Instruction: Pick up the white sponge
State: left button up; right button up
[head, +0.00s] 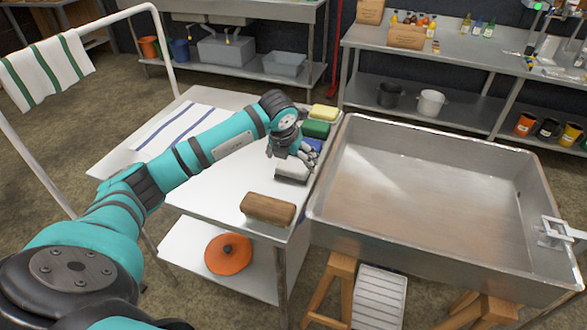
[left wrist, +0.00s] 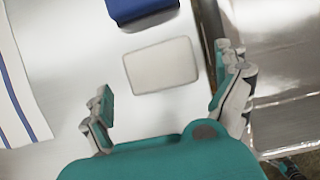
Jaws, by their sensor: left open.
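The white sponge (head: 291,173) lies near the right edge of the metal side table, beside the evaporator pan. In the left wrist view the sponge (left wrist: 160,66) is a pale rounded rectangle lying flat on the table. My left gripper (head: 297,158) is just above it in the head view and partly covers it. In the left wrist view my left gripper (left wrist: 164,88) is open and empty. Its fingers are spread wide, one to each side of the sponge, with gaps between. My right gripper is not in view.
Blue (head: 312,146), green (head: 315,129) and yellow (head: 323,113) sponges line up behind the white one. A brown block (head: 268,208) lies in front. The steel pan (head: 328,215) stands close on the right. A striped cloth (head: 172,128) lies at left.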

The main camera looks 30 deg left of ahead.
aim_at(293, 165)
pick_arm(q)
jog(key=x, duration=0.4)
jog(key=shift+f+p, duration=0.2)
jog(key=shift+p, duration=0.1)
jog(key=c, duration=0.8)
